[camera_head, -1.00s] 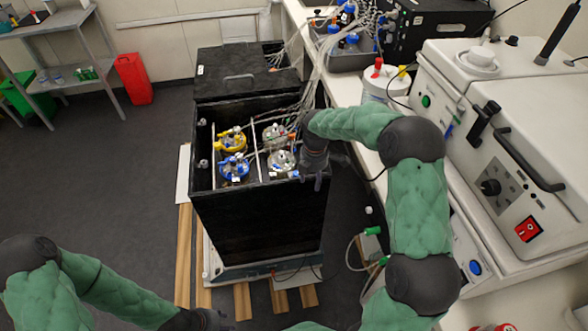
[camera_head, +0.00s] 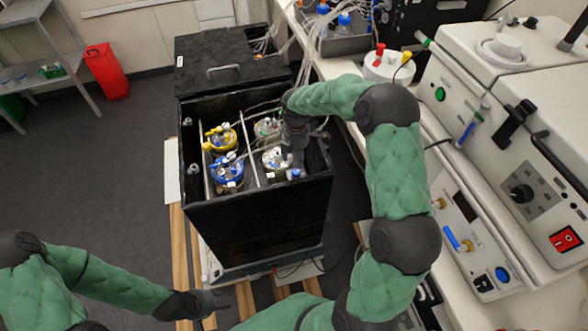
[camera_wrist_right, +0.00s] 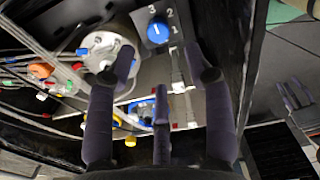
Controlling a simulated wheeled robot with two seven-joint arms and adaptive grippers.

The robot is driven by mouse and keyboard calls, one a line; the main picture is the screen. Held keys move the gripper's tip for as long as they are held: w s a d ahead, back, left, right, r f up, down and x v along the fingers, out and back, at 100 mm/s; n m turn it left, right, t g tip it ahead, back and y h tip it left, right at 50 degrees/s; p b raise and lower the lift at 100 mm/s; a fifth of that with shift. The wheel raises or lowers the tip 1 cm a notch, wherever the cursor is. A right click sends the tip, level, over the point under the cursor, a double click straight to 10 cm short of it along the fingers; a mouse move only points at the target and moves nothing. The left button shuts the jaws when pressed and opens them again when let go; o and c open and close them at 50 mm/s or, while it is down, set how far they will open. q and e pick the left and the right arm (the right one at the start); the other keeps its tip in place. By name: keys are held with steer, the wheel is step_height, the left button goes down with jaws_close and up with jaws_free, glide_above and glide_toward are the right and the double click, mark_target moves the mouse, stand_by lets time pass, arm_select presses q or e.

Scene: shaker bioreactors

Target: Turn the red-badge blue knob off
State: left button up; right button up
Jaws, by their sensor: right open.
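A blue knob (camera_wrist_right: 158,30) with a white mark sits on a grey panel printed 1, 2 and 3 in the right wrist view. No red badge can be made out on it; small red spots show lower on the panel. A blue spot in the head view (camera_head: 295,174), at the box's right side, appears to be this knob. My right gripper (camera_wrist_right: 161,75) is open and empty, its fingers pointing toward the panel, with the knob beyond and between the two outer fingertips.
The black open box (camera_head: 255,222) holds several vessels, including a yellow-topped one (camera_head: 220,138) and a blue-topped one (camera_head: 227,170). Tubes cross its top. A bench with white instruments (camera_head: 545,150) stands at right. Open floor (camera_head: 100,180) lies at left.

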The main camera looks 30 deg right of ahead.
mark_target(295, 171)
step_height(295, 171, down, 9)
steer(key=shift+r+b, duration=0.15)
steer(key=shift+b, duration=1.05)
jaws_close()
